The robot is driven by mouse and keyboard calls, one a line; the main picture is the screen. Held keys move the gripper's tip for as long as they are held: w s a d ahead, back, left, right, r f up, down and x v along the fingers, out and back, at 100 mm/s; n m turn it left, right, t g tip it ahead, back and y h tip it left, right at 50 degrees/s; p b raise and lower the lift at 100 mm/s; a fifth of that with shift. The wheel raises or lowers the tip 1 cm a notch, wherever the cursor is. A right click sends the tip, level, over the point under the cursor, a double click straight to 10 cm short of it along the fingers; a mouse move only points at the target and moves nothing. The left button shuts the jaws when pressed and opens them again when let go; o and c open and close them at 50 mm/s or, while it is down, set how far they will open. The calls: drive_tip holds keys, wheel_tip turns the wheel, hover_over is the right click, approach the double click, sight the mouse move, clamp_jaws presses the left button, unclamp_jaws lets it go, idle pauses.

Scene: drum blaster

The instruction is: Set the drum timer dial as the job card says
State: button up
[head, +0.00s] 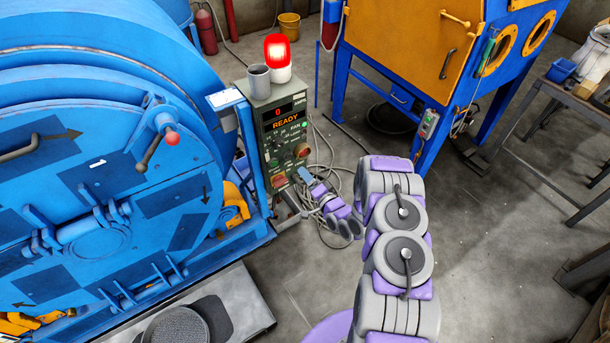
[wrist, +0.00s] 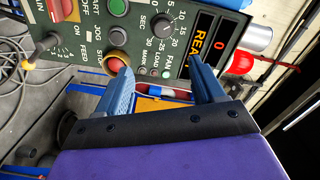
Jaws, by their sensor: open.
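The timer dial (wrist: 161,26) is a dark round knob on the green control panel (wrist: 125,25). It is marked SEC with numbers around it. Its pointer setting is too small to tell with certainty. My gripper (wrist: 160,67) is open and empty. Its two blue fingers point at the panel, one close to the orange-red STOP button (wrist: 117,63) and one below the READY display (wrist: 203,38); the dial is beyond the gap between them, apart from them. In the head view my gripper (head: 304,177) is low beside the panel. A white card (head: 223,98) lies by the drum's edge, its text unreadable.
The blue drum machine (head: 60,110) stands left of the panel. A lit red beacon (head: 277,52) and grey cup (head: 259,80) sit on top of the panel. Loose cables (head: 325,165) lie on the floor.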

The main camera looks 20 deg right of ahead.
drive_tip(key=n+g+h+b, duration=0.1)
drive_tip(key=n+g, duration=0.4)
drive_tip(key=n, duration=0.8)
approach(281, 147)
drive_tip(key=shift+t, duration=0.3)
drive_tip(key=b+x, duration=0.2)
drive_tip(key=x, duration=0.5)
drive_tip(key=shift+a+f+b, duration=0.2)
drive_tip(key=shift+f+b, duration=0.1)
drive_tip(key=shift+b, duration=0.1)
drive_tip(key=shift+w+a+f, duration=0.15)
drive_tip(key=shift+w+a, duration=0.1)
drive_tip(key=shift+w, duration=0.45)
drive_tip(key=shift+c, duration=0.2)
drive_tip(key=c, duration=1)
drive_tip(key=shift+n, duration=0.3)
drive_tip(key=shift+p, duration=0.3)
